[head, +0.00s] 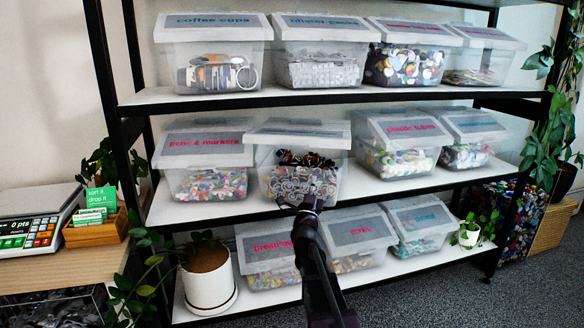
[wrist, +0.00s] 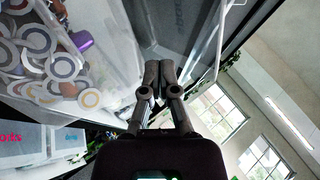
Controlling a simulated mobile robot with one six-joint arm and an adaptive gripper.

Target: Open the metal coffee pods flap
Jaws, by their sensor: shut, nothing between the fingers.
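A clear bin (head: 268,185) with ring-shaped and dark pieces stands second from left on the middle shelf. Its lid flap (head: 297,133) sits at a flatter angle than its neighbours' flaps and looks partly lifted. I cannot read its label in the head view. My gripper (head: 311,200) is in front of this bin, fingers pointing up and shut on nothing. In the wrist view my shut fingertips (wrist: 160,72) are just below or beside the grey flap panel (wrist: 180,35); contact is unclear. Round ring-shaped pieces (wrist: 38,62) show at the left.
The pens & markers bin (head: 205,150) is close on the left, the plastic tubes bin (head: 402,140) on the right. More bins fill the shelves above and below. A potted plant (head: 208,280) stands at lower left. Shelf edges (head: 250,208) run close to my arm.

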